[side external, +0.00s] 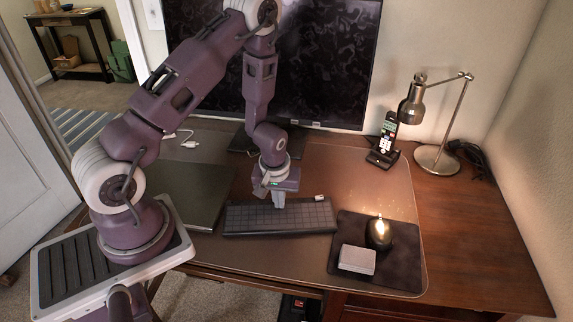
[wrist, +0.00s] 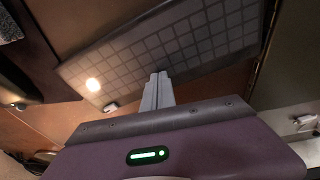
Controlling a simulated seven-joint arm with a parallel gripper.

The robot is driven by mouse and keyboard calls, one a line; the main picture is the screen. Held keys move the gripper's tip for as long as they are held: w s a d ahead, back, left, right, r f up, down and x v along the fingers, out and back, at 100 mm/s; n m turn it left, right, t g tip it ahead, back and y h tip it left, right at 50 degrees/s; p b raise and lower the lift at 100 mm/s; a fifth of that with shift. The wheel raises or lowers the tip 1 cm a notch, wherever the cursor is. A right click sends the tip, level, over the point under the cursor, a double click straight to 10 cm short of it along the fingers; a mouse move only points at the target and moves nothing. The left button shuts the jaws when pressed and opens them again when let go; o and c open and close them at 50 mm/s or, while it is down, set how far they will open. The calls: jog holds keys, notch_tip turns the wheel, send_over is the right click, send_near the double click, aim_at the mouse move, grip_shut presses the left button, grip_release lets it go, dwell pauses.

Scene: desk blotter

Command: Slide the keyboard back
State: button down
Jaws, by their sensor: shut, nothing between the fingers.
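The dark keyboard (side external: 285,220) lies flat on the desk blotter (side external: 345,170), in front of the monitor. It also shows in the wrist view (wrist: 180,45), slanting across the upper part. In the wrist view the closed fingertips (wrist: 158,76) overlap the keyboard's edge nearest my gripper. I cannot tell whether they touch it.
A mouse pad (side external: 345,222) with a black mouse (side external: 379,233) and a grey box (side external: 357,260) is right of the keyboard. A dark flat panel (side external: 190,190) lies left. A monitor (side external: 330,60), phone (side external: 384,140) and lamp (side external: 435,158) stand behind. Blotter behind the keyboard's right half is mostly clear.

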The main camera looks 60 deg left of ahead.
jog(key=shift+s+d+f, duration=0.2)
jog(key=shift+s, duration=0.2)
jog(key=shift+s+d+f, duration=0.15)
jog(key=shift+s, duration=0.2)
jog(key=shift+w+r, duration=0.1)
jog(key=shift+r, duration=0.65)
jog(key=s+d, duration=0.8)
jog(key=shift+d, duration=0.4)
jog(key=w+r+m+t+h, duration=0.1)
jog(key=w+r+m+t, duration=0.2)
jog(key=r, duration=1.8)
jog(key=s+d+r+m+t, duration=0.1)
jog(key=s+r+m, duration=0.5)
jog(key=s+r, duration=0.6)
jog(key=shift+d+r, duration=0.3)
jog(key=shift+r, duration=0.1)
